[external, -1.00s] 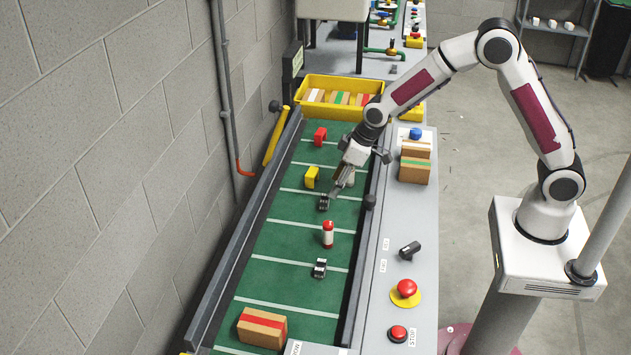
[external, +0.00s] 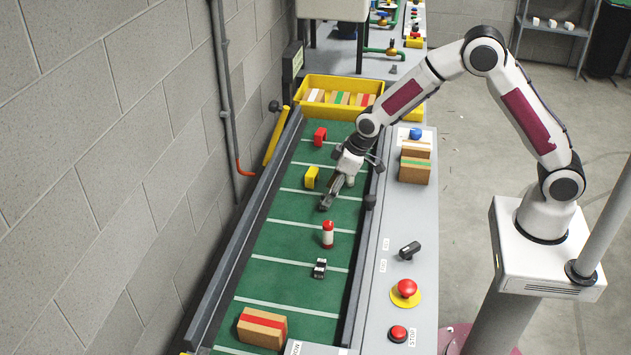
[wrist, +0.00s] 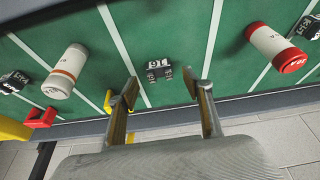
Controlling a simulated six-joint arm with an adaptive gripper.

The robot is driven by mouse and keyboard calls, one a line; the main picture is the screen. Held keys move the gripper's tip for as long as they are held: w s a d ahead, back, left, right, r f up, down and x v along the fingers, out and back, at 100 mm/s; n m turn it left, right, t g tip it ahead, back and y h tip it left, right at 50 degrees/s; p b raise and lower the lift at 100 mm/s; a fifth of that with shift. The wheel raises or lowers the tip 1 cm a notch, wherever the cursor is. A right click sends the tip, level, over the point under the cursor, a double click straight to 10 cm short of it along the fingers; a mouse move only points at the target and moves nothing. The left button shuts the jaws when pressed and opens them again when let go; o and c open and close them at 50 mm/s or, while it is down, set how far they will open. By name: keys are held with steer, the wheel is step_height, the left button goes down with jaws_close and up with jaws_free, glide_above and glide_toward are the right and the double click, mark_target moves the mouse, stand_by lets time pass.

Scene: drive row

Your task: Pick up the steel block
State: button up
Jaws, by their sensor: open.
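A small dark-and-silver block (wrist: 159,70), which looks like steel, lies on the green belt in the wrist view. Similar small blocks lie at the left (wrist: 14,81) and the right (wrist: 307,27) of that view; one shows nearer the camera in the external view (external: 320,268). I cannot tell which one the task means. My gripper (wrist: 160,77) is open and empty, its fingertips on either side of the middle block in the picture, apart from it. In the external view my gripper (external: 328,201) is low over the belt and hides the middle block.
On the belt (external: 285,275) are a yellow block (external: 311,177), a red block (external: 320,136), a red-and-white cylinder (external: 328,234), a banded white cylinder (wrist: 66,70) and a carton (external: 262,328). A yellow bin (external: 320,110) stands at the far end. Rails edge the belt.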

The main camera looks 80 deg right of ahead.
steer(key=shift+x, duration=1.55)
steer(key=shift+w+d, duration=0.1)
steer(key=c, duration=1.4)
